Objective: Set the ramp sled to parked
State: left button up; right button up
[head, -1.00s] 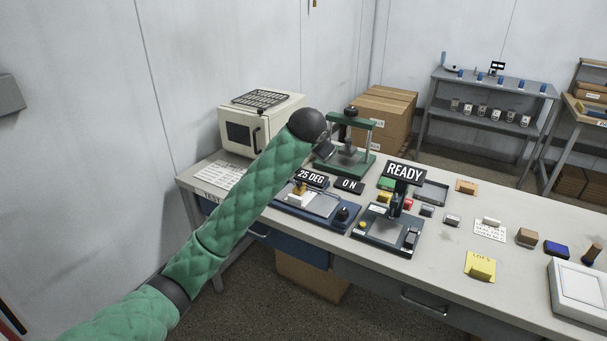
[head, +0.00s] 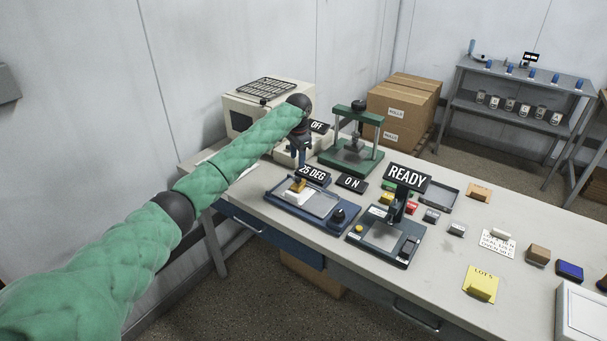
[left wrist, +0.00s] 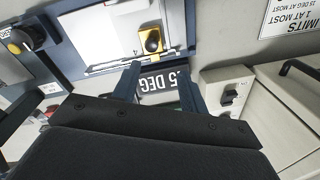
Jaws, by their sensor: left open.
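The ramp sled appears to be the small brass-coloured block (head: 298,186) on the blue tilting unit (head: 322,226), at the far end of its pale plate. It also shows in the left wrist view as a golden block with a dark round top (left wrist: 151,40). My left gripper (head: 299,165) points down just behind the block, apart from it. In the left wrist view the open, empty fingers (left wrist: 160,72) stand short of the block, with the black "25 DEG" sign (head: 312,175) between and below them. My right gripper is out of view.
A black knob (head: 339,214) and an "ON" sign (head: 352,184) are at the unit's right. A beige oven (head: 240,112) and a green press (head: 352,150) stand behind. The "READY" stand (head: 405,178) is to the right.

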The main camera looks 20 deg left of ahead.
aim_at(298, 179)
pick_arm(q)
jog(key=shift+s+d+f+m+g, duration=0.1)
jog(key=shift+s+m+g, duration=0.05)
jog(key=shift+s+m, duration=0.15)
jog(key=shift+s+d+f+m+g, duration=0.1)
jog(key=shift+s+m+g, duration=0.05)
jog(key=shift+m, duration=0.25)
jog(key=shift+s+a+r, duration=0.1)
jog(key=shift+f+m, duration=0.3)
jog(key=shift+f, duration=0.1)
jog(key=shift+f+p, duration=1.65)
jog(key=shift+f, duration=1.9)
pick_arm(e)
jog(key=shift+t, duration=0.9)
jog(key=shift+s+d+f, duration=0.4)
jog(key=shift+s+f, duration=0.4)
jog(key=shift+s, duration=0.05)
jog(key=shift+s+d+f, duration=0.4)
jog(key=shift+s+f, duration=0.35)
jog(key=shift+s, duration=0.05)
pick_arm(q)
grip_shut()
